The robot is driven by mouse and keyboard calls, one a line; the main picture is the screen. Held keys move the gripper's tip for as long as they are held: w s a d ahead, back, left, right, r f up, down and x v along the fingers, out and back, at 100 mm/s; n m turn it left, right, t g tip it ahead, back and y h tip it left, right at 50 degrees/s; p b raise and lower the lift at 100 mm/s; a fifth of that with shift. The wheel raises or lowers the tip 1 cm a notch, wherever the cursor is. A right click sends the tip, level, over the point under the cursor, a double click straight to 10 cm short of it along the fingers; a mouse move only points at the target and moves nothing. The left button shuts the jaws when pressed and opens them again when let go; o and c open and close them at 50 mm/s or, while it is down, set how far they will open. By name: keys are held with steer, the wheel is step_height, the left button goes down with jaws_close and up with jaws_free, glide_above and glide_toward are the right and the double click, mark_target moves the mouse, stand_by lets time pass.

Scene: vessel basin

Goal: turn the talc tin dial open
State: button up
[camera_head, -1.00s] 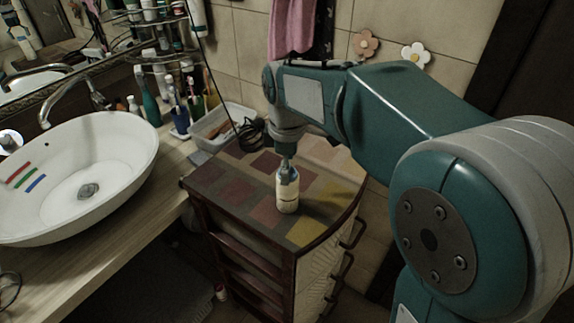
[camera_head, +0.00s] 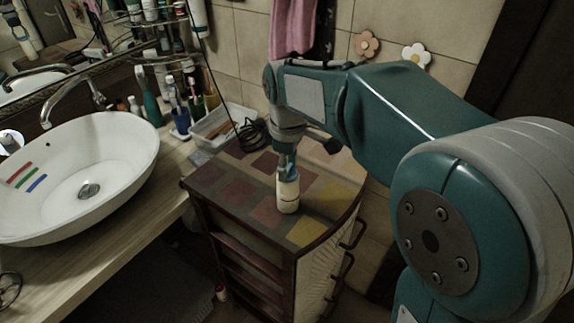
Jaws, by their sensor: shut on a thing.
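The talc tin (camera_head: 288,194) is a cream, bottle-like container standing upright on the patchwork top of the small cabinet. My gripper (camera_head: 287,174) reaches down from above and is shut on the top of the talc tin, where the dial sits. The dial itself is hidden by the fingers, so I cannot tell how far it is turned.
The cabinet top (camera_head: 238,193) is mostly clear around the tin. A black coiled cable (camera_head: 248,135) and a white tray (camera_head: 215,124) lie behind it to the left. A white basin (camera_head: 85,175) stands on the wooden counter at left. Drawer handles (camera_head: 345,265) stick out at the cabinet's right.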

mark_target(287, 168)
steer(key=shift+s+f+m, duration=0.1)
steer(key=shift+f+m, duration=0.05)
steer(key=shift+m, duration=0.9)
steer(key=shift+f+m, duration=0.1)
steer(key=shift+m, duration=0.95)
steer(key=o, duration=1.2)
steer(key=shift+r, duration=0.2)
steer(key=shift+r, duration=0.35)
step_height(287, 168, up, 11)
steer(key=shift+a+f, duration=0.1)
